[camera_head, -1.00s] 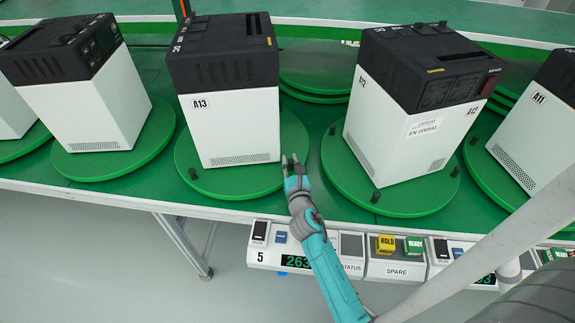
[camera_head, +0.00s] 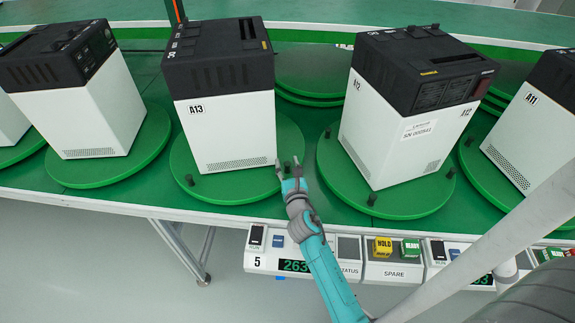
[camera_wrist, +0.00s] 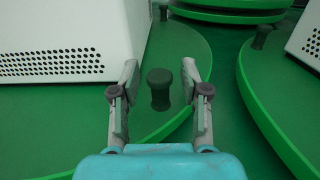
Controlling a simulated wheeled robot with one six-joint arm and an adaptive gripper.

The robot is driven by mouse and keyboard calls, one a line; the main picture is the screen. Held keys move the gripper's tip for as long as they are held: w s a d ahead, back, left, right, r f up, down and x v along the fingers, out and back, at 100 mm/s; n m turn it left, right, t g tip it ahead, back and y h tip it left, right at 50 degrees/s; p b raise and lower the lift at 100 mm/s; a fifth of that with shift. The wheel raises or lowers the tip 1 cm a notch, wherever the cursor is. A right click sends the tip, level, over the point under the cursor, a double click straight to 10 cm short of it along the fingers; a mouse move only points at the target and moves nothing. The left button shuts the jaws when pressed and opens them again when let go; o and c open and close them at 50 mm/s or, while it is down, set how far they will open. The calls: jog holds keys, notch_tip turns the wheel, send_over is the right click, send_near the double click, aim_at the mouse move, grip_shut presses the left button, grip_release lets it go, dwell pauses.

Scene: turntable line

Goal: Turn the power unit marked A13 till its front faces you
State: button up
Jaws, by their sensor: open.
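The power unit marked A13 (camera_head: 233,136) is a white box with a black top, upright on a round green turntable (camera_head: 238,190). Its A13 label and a vented lower edge face me; the wrist view shows only its lower corner (camera_wrist: 62,40). Dark pegs stand on the turntable rim, one at the left (camera_head: 189,180) and one at the right (camera_wrist: 160,88). My gripper (camera_head: 287,170) is at the turntable's front right rim. In the wrist view its two fingers (camera_wrist: 161,95) are open on either side of the right peg, apparently without touching it.
The unit marked A12 (camera_head: 400,140) stands on its own turntable (camera_head: 400,205) close to the right, with a peg near its rim. Another unit (camera_head: 90,110) stands to the left. A control panel with buttons (camera_head: 395,258) runs along the front edge below my arm.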

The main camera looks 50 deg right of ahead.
jog(key=v, duration=1.2)
dwell(0.4)
jog(key=shift+s+a+f, duration=0.15)
jog(key=shift+a, duration=0.05)
jog(key=s+a+f+m+y, duration=0.1)
jog(key=s+a, duration=0.1)
jog(key=s+a+f+m+y, duration=0.1)
jog(key=s+a+m, duration=0.1)
jog(key=s+a+f+m+y, duration=0.1)
jog(key=s+a+m, duration=0.1)
jog(key=shift+s+a+f, duration=0.1)
jog(key=shift+a, duration=0.3)
jog(key=s+a+r+m+y, duration=0.1)
jog(key=s+a+m+y, duration=0.2)
jog(key=s+a+m, duration=0.4)
jog(key=s+a+r+m+y, duration=0.1)
jog(key=s+a+m+y, duration=0.25)
jog(key=s+m, duration=0.45)
jog(key=s+a+r+m, duration=0.2)
jog(key=s+r+m, duration=0.4)
jog(key=s+m, duration=0.2)
jog(key=shift+s+a+r+m, duration=0.15)
jog(key=shift+s+r+m, duration=0.2)
jog(key=shift+m, duration=0.25)
jog(key=shift+y, duration=0.25)
